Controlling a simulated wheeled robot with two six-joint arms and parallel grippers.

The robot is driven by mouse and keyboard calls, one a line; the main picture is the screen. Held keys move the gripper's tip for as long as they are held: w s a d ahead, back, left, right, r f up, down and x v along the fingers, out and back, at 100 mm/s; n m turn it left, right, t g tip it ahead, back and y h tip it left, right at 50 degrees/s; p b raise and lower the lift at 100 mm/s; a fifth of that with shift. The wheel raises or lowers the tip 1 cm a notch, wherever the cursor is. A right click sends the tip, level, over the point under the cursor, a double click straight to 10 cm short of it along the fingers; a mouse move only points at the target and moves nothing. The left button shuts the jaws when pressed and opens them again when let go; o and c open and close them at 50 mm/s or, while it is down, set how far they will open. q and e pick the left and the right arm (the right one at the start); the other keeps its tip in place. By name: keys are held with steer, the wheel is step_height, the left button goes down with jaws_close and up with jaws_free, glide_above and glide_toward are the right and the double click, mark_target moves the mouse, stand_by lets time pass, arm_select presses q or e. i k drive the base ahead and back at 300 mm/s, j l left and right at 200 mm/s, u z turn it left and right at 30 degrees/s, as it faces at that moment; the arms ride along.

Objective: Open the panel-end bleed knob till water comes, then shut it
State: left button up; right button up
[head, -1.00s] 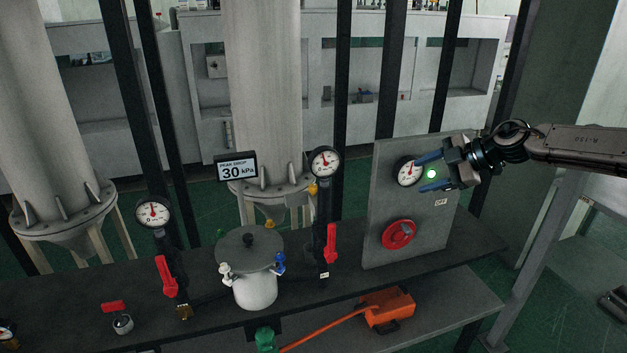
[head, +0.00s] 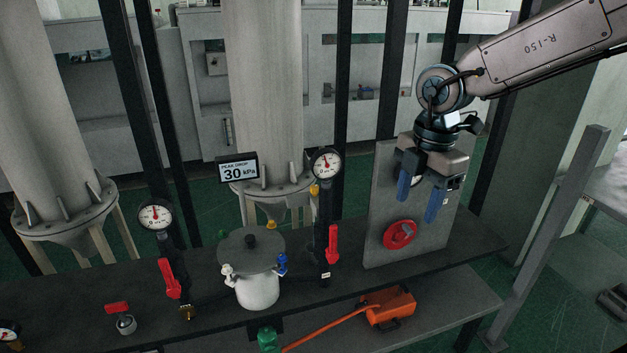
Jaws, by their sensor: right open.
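A grey lidded pot (head: 257,290) stands on the dark bench with small coloured knobs around its lid. A blue knob (head: 282,264) is on its right side, towards the grey panel (head: 383,190), and a white knob (head: 227,272) is on its left. Which one is the bleed knob I cannot tell for sure. No water shows. My right gripper (head: 418,211) is open and empty, its blue fingers pointing down in front of the panel, above and right of a red round handwheel (head: 399,235). It hides most of the panel's gauge. My left gripper is out of view.
Gauges (head: 326,164) stand on pipes with red lever handles (head: 332,245) either side of the pot. A sign (head: 237,168) reads peak drop 30 kPa. An orange box (head: 388,308) with an orange hose lies on the lower shelf.

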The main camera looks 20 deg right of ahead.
mark_target(314, 189)
steer(key=i, duration=1.45)
